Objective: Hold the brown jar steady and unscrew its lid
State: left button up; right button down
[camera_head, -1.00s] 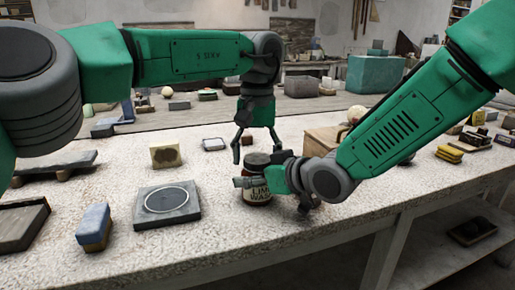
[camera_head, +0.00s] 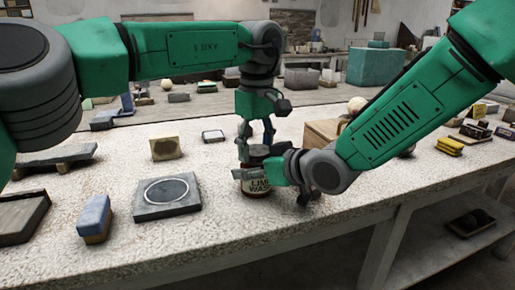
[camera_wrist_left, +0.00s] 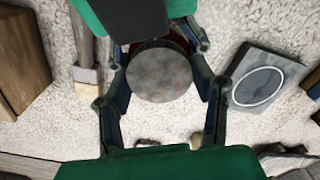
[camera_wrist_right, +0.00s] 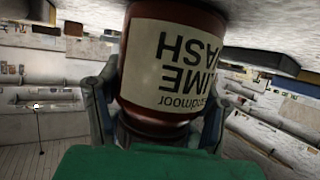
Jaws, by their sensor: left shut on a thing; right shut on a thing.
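The brown jar (camera_head: 256,187), with a cream "LIME WASH" label, stands upright on the pale worktop near its front edge. My right gripper (camera_head: 262,178) reaches in from the right and is shut around the jar's body. In the right wrist view the jar (camera_wrist_right: 172,70) appears upside down between the fingers. My left gripper (camera_head: 257,150) points straight down over the jar and is shut on its lid. In the left wrist view the round grey lid (camera_wrist_left: 160,72) sits between the two fingers. The lid's rim is mostly hidden in the head view.
A grey slab with a ring mark (camera_head: 166,197) lies left of the jar. A wooden box (camera_head: 322,132) stands behind my right gripper. A brush (camera_wrist_left: 88,80) lies near the jar.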

pick_arm(q)
jog(key=n, duration=0.6)
jog(key=shift+s+n, duration=0.15)
jog(key=shift+n, duration=0.15)
jog(key=n, duration=0.4)
jog(key=shift+s, duration=0.1)
jog(key=shift+d, duration=0.1)
jog(key=o, duration=1.3)
